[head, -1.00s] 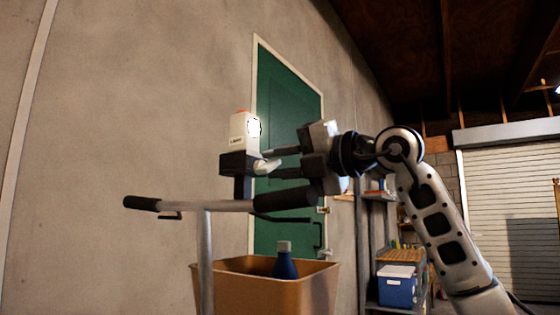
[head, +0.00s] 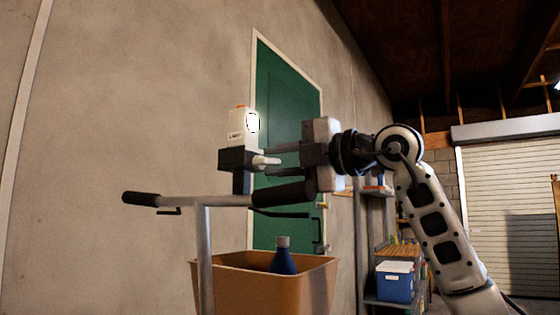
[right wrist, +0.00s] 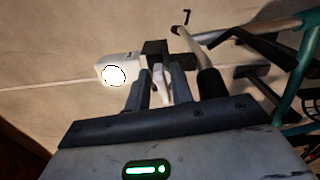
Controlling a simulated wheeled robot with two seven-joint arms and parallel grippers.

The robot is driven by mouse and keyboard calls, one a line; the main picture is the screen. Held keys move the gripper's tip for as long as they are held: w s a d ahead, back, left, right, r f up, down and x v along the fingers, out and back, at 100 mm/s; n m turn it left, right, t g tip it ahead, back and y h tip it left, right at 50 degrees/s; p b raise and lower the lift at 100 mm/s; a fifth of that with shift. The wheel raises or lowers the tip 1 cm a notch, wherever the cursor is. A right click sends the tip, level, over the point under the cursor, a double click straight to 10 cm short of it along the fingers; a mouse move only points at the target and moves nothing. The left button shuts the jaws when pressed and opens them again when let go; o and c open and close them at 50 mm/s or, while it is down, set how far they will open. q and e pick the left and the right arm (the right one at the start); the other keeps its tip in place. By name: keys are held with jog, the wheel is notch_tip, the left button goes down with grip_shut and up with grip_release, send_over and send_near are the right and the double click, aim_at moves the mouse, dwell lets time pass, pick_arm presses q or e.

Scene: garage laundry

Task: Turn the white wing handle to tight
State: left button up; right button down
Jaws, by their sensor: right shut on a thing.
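The white wing handle (head: 265,160) sticks out from the right side of a dark clamp block (head: 236,159) below a white lamp (head: 240,126). My right gripper (head: 273,161) reaches in from the right, its fingers about level. In the right wrist view the two dark fingers (right wrist: 163,92) lie on either side of the white wing handle (right wrist: 159,76), shut on it. The handle's far end and its contact with the fingers are partly hidden. My left gripper is not in view.
A metal handlebar (head: 220,200) with black grips runs just below the clamp and my gripper. A brown bin (head: 305,264) holding a blue bottle (head: 283,261) stands beneath. A green door (head: 289,100) and a shelf with a blue cooler (head: 395,282) are behind.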

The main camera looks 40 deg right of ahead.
jog(key=c, duration=1.5)
grip_release()
jog(key=b+v, duration=0.1)
jog(key=v, duration=1.5)
jog(key=shift+b, duration=0.3)
